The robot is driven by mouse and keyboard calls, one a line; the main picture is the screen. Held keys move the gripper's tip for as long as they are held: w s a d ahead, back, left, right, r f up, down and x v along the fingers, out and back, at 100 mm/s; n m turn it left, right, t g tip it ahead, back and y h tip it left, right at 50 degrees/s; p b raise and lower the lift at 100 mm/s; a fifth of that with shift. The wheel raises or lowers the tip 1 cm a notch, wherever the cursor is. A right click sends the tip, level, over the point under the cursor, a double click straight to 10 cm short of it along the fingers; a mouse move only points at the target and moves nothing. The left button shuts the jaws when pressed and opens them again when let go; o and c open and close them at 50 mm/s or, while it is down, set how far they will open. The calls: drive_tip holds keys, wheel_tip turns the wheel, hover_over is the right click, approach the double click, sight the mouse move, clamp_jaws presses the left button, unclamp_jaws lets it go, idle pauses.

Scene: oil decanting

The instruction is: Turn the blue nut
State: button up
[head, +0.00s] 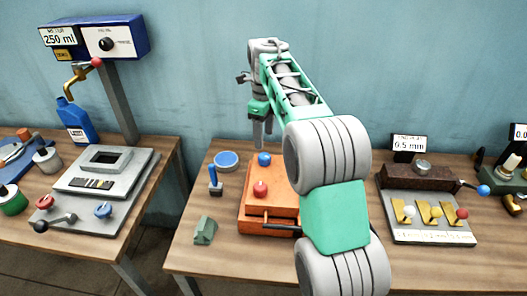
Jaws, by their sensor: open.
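A small blue nut (264,159) sits on top of an orange block (252,208) on the middle table, towards the block's far end. A red knob (260,189) stands nearer on the same block. My gripper (263,144) points down just above and behind the blue nut in the picture, with its fingers apart and nothing seen between them. I cannot tell whether the fingertips touch the nut. My green and grey arm covers the right side of the block.
A blue disc (226,160), a blue-handled tool (214,183) and a green block (204,230) lie left of the orange block. A brown gauge with yellow pieces (426,205) stands on the right.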

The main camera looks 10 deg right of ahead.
sight(264, 156)
wheel_tip(264, 156, down, 8)
drive_tip(key=shift+r+p, duration=0.2)
drive_tip(key=shift+p, duration=0.15)
drive_tip(key=shift+c, duration=0.2)
clamp_jaws()
